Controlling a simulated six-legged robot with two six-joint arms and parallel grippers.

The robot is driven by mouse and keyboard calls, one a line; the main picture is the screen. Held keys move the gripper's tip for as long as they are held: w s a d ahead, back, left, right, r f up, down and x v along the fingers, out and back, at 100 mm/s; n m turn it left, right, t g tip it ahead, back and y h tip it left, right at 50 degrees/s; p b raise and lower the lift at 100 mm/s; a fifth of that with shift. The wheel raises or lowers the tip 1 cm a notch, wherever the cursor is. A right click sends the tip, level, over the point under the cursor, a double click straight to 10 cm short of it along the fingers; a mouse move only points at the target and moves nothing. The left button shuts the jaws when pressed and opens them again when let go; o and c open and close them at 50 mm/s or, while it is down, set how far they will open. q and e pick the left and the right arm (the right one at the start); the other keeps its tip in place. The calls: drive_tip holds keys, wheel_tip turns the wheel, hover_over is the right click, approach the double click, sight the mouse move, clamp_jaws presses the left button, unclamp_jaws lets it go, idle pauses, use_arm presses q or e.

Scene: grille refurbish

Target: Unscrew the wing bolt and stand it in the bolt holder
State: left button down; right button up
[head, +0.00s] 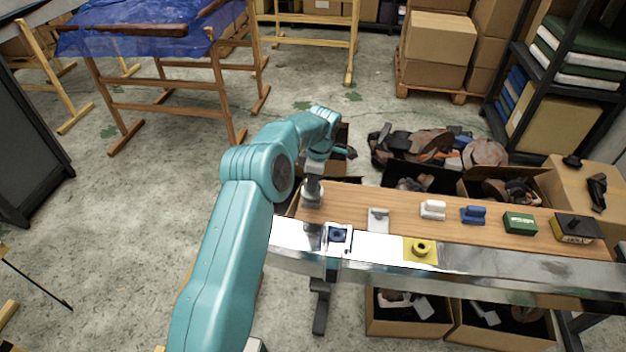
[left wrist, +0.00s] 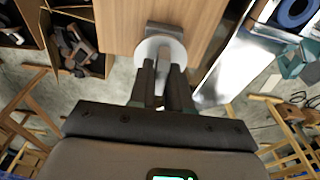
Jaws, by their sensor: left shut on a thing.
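My left gripper (head: 313,178) reaches down over the left end of the wooden bench top. In the left wrist view its two dark fingers (left wrist: 161,88) are shut on the thin grey wing of what looks like the wing bolt (left wrist: 160,83). A round pale disc (left wrist: 151,49) lies just beyond the fingertips, and it also shows below the gripper in the head view (head: 312,198). I cannot tell whether the bolt is still threaded in. A yellow block with a round raised hole (head: 421,249), possibly the bolt holder, sits on the shiny metal strip. My right gripper is out of view.
A blue ring on a pale plate (head: 338,235) sits right of my arm. Along the wooden bench top (head: 350,198) stand a grey bracket (head: 378,219), a white piece (head: 432,209), a blue piece (head: 473,214) and a green box (head: 520,222). Boxes of scrap surround the bench.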

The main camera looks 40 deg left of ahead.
sight(320, 183)
use_arm(q)
drive_tip(key=shift+f+b, duration=0.8)
drive_tip(key=shift+f, duration=0.4)
drive_tip(key=c, duration=1)
unclamp_jaws()
wheel_tip(320, 183, up, 16)
drive_tip(key=w+d+p, duration=0.1)
drive_tip(key=p, duration=0.2)
drive_tip(key=shift+d, duration=0.4)
drive_tip(key=shift+s, duration=0.1)
